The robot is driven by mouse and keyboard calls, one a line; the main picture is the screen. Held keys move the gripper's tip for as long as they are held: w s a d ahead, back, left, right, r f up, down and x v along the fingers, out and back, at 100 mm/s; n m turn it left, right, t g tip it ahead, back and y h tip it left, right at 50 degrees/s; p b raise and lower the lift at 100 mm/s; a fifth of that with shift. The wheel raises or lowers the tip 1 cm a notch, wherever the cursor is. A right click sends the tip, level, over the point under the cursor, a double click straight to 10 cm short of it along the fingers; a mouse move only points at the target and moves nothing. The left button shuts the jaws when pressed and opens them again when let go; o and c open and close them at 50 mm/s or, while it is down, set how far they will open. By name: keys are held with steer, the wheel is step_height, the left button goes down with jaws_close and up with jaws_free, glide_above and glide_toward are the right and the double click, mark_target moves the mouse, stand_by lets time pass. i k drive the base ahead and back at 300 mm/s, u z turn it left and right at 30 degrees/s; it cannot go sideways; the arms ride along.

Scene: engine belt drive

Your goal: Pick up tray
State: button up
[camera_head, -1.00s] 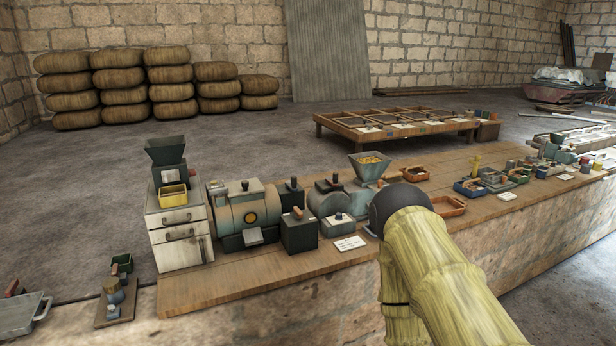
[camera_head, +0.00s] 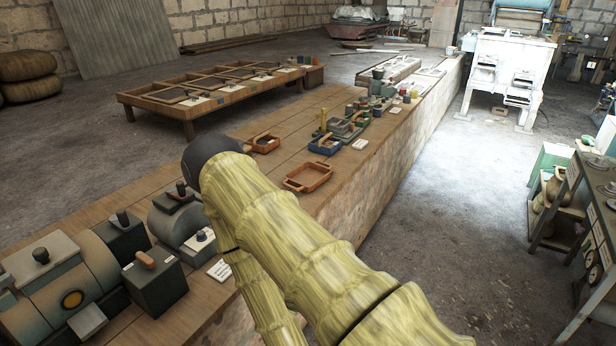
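An orange open tray (camera_head: 306,178) with raised sides lies on the long wooden-topped counter, near its right edge, just beyond my arm. It looks empty. A smaller orange tray (camera_head: 264,149) with something in it lies behind it to the left. A blue tray (camera_head: 325,150) with contents sits a little farther along. Which tray the task means cannot be told. My arm, in a yellow-green ribbed cover, crosses the lower middle of the picture. Its visible dark rounded joint is left of the trays. My gripper is not visible.
Machines and dark boxes (camera_head: 153,283) crowd the near left of the counter (camera_head: 130,205). Small parts and bins stand farther along it. A low wooden frame table (camera_head: 217,88) stands behind. Open floor (camera_head: 440,210) lies right of the counter, with a shelf (camera_head: 556,205) at far right.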

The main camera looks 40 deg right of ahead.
mark_target(306, 178)
steer(key=z, duration=2.45)
steer(key=i, duration=1.55)
steer(key=u, duration=1.15)
